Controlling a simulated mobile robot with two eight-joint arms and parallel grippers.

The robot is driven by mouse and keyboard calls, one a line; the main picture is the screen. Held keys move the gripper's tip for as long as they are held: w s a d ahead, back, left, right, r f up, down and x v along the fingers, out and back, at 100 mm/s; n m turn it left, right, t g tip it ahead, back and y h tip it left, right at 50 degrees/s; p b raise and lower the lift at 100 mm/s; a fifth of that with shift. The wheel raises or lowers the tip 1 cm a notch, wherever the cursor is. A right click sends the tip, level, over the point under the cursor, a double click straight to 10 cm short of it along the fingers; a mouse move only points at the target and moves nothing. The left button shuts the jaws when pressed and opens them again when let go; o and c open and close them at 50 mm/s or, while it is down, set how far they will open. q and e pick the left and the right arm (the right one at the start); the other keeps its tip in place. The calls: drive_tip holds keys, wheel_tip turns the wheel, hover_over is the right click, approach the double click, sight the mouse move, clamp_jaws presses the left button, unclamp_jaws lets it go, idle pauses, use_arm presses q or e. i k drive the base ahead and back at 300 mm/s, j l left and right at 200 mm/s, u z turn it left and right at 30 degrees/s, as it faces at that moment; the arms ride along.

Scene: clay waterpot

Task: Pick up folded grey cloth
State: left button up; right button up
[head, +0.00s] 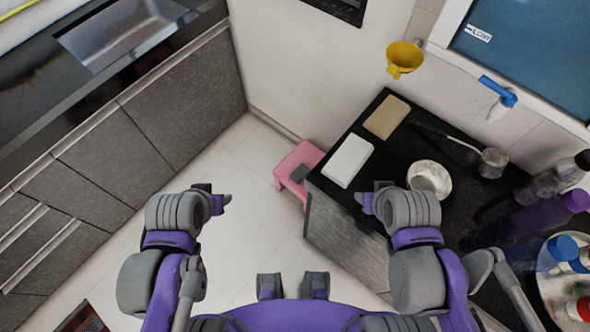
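A small dark grey piece (299,173), which looks like the folded grey cloth, lies on the pink stool (288,161) beside the counter. It is small in view, so its folds cannot be made out. My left gripper (222,203) is over the floor, to the left of and nearer than the stool. My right gripper (364,201) is by the counter's left edge, to the right of and nearer than the stool. Both grippers are apart from the grey piece. Their fingers are seen from above, and their opening cannot be made out.
The dark counter (400,160) on the right holds a white block (347,160), a tan block (386,117), a metal bowl (429,178), a ladle (462,143) and bottles (545,215). Cabinets (150,130) line the left. The tiled floor (235,235) between is clear.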

sight(302, 171)
drive_tip(key=i+j+z, duration=0.15)
drive_tip(key=j+z, duration=0.15)
drive_tip(key=i+j+z, duration=0.25)
drive_tip(key=j, duration=0.2)
drive_tip(key=k+z, duration=0.1)
drive_tip(key=z, duration=1.3)
